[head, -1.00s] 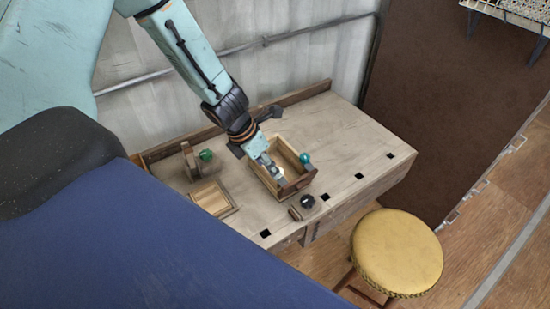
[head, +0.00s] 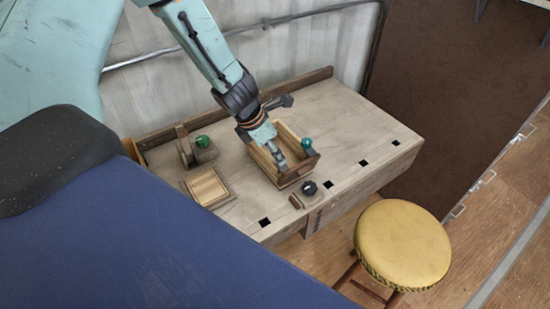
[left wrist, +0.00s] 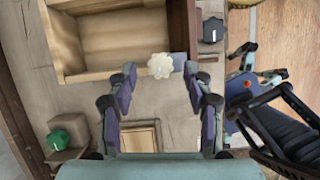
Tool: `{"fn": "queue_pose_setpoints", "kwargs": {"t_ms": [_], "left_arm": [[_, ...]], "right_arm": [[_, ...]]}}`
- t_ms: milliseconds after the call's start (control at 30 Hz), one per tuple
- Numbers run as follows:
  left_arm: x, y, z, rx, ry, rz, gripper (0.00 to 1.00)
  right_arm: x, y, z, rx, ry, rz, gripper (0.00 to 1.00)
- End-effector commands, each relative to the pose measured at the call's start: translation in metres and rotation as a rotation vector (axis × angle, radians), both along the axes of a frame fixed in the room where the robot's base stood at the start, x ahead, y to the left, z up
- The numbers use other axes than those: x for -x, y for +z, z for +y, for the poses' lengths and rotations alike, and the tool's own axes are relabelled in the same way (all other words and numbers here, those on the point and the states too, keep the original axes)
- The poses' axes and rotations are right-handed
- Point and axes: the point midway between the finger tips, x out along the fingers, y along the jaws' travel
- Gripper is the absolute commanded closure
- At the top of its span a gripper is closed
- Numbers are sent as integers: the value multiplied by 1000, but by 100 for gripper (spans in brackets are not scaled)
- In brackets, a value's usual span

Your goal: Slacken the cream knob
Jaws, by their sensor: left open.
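The cream knob (left wrist: 161,66) is a pale, lobed knob at the wall of an open wooden box (left wrist: 75,77) in the left wrist view. My left gripper (left wrist: 160,82) is open. Its two fingers stand on either side of the knob's line, with the knob just ahead of the tips and apart from them. In the head view my left gripper (head: 281,160) reaches down over the wooden box (head: 291,179) on the bench. There the gripper hides the cream knob. My right gripper is not in the head view.
A teal-green knob (head: 307,144) is at the box's far corner. A black knob (head: 309,187) sits near the bench's front edge. A yellow stool (head: 402,243) stands in front.

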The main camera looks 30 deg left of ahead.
Motion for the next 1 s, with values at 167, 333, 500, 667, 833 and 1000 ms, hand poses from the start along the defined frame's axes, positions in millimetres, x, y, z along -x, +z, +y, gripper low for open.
{"fn": "queue_pose_setpoints", "kwargs": {"t_ms": [167, 333, 500, 667, 833, 1000], "left_arm": [[-3, -11, -2, 0, 0, 0, 49], [-5, -13, -3, 0, 0, 0, 49], [-5, -12, -3, 0, 0, 0, 49], [-5, -12, -3, 0, 0, 0, 57], [-5, -12, -3, 0, 0, 0, 71], [-5, -12, -3, 0, 0, 0, 86]], "right_arm": [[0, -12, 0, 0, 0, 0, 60], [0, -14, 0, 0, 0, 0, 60], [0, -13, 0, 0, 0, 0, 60], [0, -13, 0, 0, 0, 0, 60], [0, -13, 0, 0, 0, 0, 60], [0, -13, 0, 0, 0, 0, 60]]}}
